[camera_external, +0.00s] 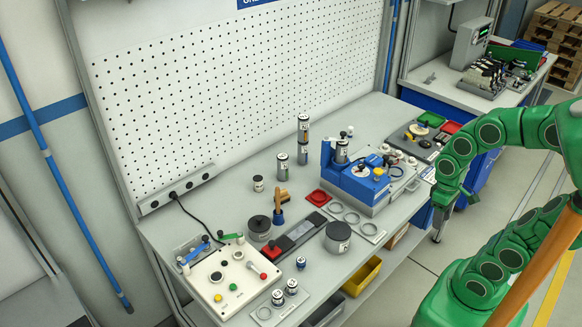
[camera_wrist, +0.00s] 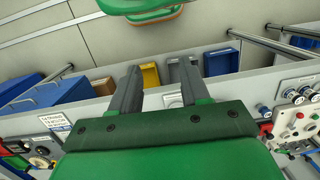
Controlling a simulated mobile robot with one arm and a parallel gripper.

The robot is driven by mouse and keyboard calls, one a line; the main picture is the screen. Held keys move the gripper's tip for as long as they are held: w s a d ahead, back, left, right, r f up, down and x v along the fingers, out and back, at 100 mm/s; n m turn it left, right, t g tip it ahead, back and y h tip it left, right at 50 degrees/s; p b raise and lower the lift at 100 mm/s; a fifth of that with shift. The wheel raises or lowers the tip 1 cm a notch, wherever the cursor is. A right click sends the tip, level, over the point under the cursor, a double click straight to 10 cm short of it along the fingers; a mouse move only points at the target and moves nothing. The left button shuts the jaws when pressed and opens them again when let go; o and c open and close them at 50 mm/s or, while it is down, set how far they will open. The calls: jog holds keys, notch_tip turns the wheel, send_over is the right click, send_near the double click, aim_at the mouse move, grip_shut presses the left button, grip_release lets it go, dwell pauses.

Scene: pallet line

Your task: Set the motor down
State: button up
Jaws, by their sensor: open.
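Several silver, motor-like cylinders with labels stand on the bench (camera_external: 230,210); I cannot tell which one is the motor of the task. One cylinder (camera_external: 341,152) stands upright in a blue fixture (camera_external: 362,187). Another cylinder (camera_external: 282,167) stands alone left of it, beside a taller stack (camera_external: 303,132). Two small ones stand in a holder plate (camera_external: 264,314) at the front. My gripper (camera_external: 452,212) hangs beyond the bench's right edge, apart from all of them. In the wrist view my gripper (camera_wrist: 160,88) is open, with nothing between its fingers.
A white control panel (camera_external: 231,281) with buttons sits at the bench's near end. Dark round pots, including a large one (camera_external: 338,236), stand mid-bench. A yellow bin (camera_external: 362,276) sits below the bench front. A perforated board (camera_external: 225,95) rises behind. Bare bench top lies near the board.

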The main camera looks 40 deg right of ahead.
jog(key=w+a+r+n+h, duration=0.1)
jog(key=w+a+n, duration=0.4)
jog(key=w+n, duration=0.5)
jog(key=n+t, duration=0.3)
jog(key=n, duration=2.5)
send_over(278, 294)
jog(key=shift+y, duration=0.4)
jog(key=f, duration=1.1)
jog(key=shift+s+d, duration=0.25)
jog(key=shift+d, duration=0.15)
jog(key=shift+a+f, duration=0.15)
jog(key=shift+a, duration=0.05)
jog(key=shift+f, duration=0.3)
jog(key=shift+w+a+f, duration=0.15)
jog(key=shift+f, duration=1.65)
jog(key=shift+w+a+f, duration=0.1)
jog(key=shift+w+f, duration=0.05)
jog(key=shift+f, duration=1.65)
